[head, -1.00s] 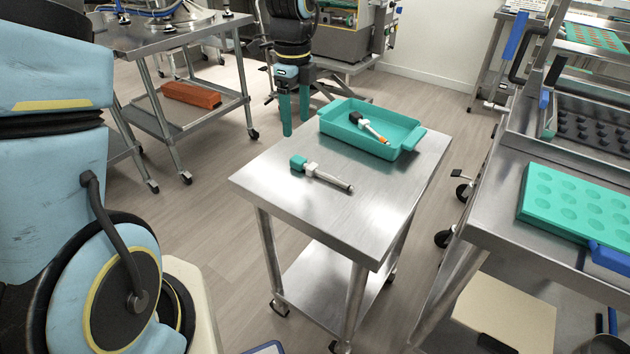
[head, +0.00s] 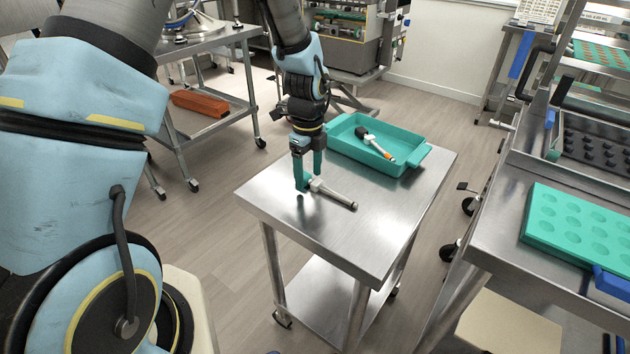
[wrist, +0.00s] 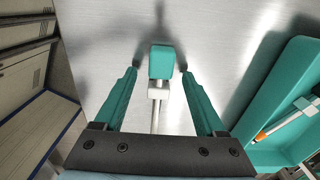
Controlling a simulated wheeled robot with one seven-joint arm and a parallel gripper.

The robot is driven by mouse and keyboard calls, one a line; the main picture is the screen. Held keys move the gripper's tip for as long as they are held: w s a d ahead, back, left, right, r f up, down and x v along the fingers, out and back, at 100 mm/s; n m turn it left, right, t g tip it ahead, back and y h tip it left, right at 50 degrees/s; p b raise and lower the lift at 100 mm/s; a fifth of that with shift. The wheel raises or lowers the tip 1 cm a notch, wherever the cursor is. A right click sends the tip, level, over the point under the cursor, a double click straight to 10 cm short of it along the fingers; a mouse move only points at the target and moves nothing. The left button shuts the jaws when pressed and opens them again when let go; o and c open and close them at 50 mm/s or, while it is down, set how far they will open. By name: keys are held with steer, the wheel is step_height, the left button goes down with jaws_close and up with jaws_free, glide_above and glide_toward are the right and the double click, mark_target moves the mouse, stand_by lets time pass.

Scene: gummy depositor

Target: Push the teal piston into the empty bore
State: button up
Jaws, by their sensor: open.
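The teal piston lies flat on the steel cart (head: 390,245). In the head view its metal rod (head: 333,195) shows, and its teal head is mostly hidden by my fingers. In the wrist view the teal head (wrist: 161,62) and the white collar and rod below it lie between my fingers. My gripper (head: 308,186) is open and down around the piston's head end; it also shows in the wrist view (wrist: 160,80) with a gap on each side of the piston. I cannot see an empty bore that I can make out for certain.
A teal tray (head: 412,168) at the back of the cart holds a second piston with a black head and orange tip (head: 375,146). A steel bench with a teal mould (head: 580,222) stands at the right. A cart with an orange-brown box (head: 200,103) is at the back left.

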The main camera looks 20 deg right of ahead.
steer(key=shift+f, duration=0.2)
jaws_close()
stand_by(0.5)
